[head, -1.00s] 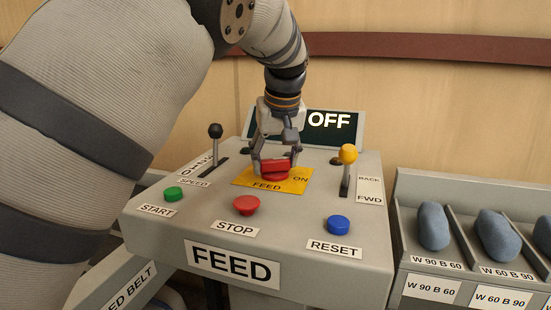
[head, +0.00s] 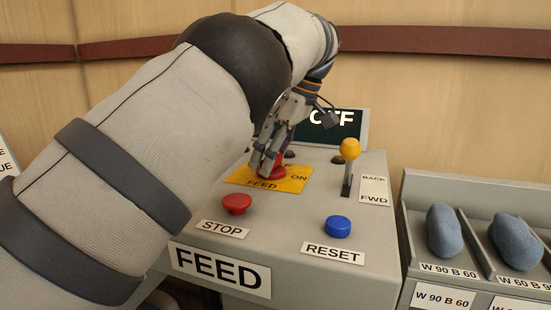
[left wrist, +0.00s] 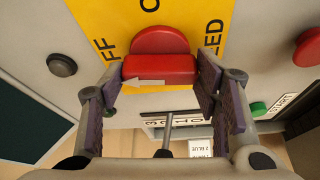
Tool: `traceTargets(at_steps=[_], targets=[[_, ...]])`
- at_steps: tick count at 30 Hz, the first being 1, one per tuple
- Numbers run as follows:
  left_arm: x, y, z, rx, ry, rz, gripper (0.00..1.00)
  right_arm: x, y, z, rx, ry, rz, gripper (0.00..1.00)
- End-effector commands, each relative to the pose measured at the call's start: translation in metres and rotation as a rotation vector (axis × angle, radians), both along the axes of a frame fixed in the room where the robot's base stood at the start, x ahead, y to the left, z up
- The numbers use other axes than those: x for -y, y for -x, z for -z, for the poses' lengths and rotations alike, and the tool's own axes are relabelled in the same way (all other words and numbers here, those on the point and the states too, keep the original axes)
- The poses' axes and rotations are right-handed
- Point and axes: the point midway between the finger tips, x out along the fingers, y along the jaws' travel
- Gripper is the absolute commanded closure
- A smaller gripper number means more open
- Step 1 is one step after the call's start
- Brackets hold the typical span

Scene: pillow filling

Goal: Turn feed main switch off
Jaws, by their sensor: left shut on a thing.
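The feed main switch is a red rotary knob (head: 279,170) with a raised bar, on a yellow FEED plate (head: 294,183) marked ON at its right. In the left wrist view, the knob's bar (left wrist: 158,68) lies between my fingers, with a white arrow on its face pointing left, toward lettering that ends in FF. My left gripper (head: 264,162) is shut on the knob from above, fingers at the two ends of the bar (left wrist: 160,78). The display (head: 343,128) behind reads OFF, partly covered by my wrist. My right gripper is not in view.
A red STOP button (head: 237,204), a blue RESET button (head: 338,226) and a yellow-topped lever (head: 350,150) stand on the panel near the switch. My arm covers the panel's left side. A rack (head: 478,265) with blue-grey pieces is at the right.

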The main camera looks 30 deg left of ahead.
Motion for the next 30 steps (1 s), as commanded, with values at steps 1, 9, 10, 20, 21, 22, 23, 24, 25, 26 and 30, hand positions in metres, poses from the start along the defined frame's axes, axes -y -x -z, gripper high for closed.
traceTargets(at_steps=[1,9,10,20,21,22,23,24,25,26,30], targets=[[-0.0003,-0.0014,0.0036,-0.003,-0.001,-0.025,0.71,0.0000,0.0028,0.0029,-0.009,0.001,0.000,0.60],[-0.0004,-0.0010,0.0018,-0.001,0.001,-0.130,0.71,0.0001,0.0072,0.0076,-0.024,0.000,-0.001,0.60],[-0.0004,-0.0007,0.0017,-0.001,0.001,-0.137,0.71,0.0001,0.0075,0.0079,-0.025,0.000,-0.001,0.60],[-0.0002,0.0000,-0.0001,0.000,0.002,-0.168,0.71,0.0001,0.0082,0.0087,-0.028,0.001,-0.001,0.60],[-0.0002,0.0000,-0.0001,0.000,0.002,-0.168,0.71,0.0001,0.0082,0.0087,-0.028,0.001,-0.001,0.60],[-0.0003,0.0000,-0.0001,0.000,0.002,-0.168,0.71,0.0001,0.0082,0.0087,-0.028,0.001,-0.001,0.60],[-0.0003,0.0001,-0.0001,0.000,0.002,-0.168,0.71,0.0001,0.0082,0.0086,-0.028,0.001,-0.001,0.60],[-0.0003,0.0001,-0.0001,0.000,0.002,-0.168,0.71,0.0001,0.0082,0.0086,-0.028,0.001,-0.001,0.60],[-0.0003,0.0001,-0.0001,0.000,0.002,-0.168,0.71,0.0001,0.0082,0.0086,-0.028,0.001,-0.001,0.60],[-0.0003,0.0001,-0.0001,0.000,0.002,-0.168,0.71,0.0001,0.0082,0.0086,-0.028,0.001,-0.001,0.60],[-0.0004,0.0000,-0.0002,0.001,0.002,-0.168,0.25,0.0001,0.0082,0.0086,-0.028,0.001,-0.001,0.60]])
